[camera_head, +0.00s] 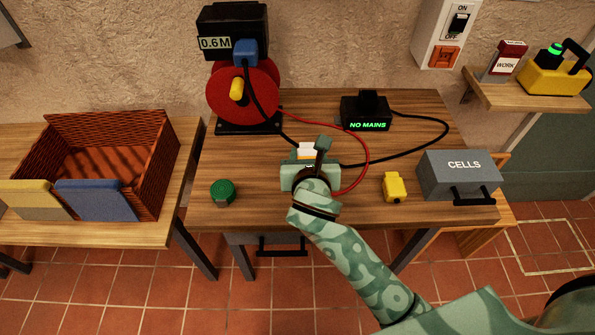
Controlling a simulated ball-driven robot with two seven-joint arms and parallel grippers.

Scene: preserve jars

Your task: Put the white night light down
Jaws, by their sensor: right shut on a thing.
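My right gripper (306,160) reaches over the middle of the wooden table and is shut on the white night light (306,149). Only a small white part of the light shows beyond the gripper; the rest is hidden behind the fingers and wrist. I cannot tell whether the light touches the tabletop (265,165) or hangs just above it. My left gripper is not in view.
A green round thing (223,192) stands left of the gripper, a yellow one (395,187) right. Behind are a red cable reel (225,95) and a black "NO MAINS" box (367,115) with cables. A grey "CELLS" box (459,175) stands at right, a wicker basket (155,150) left.

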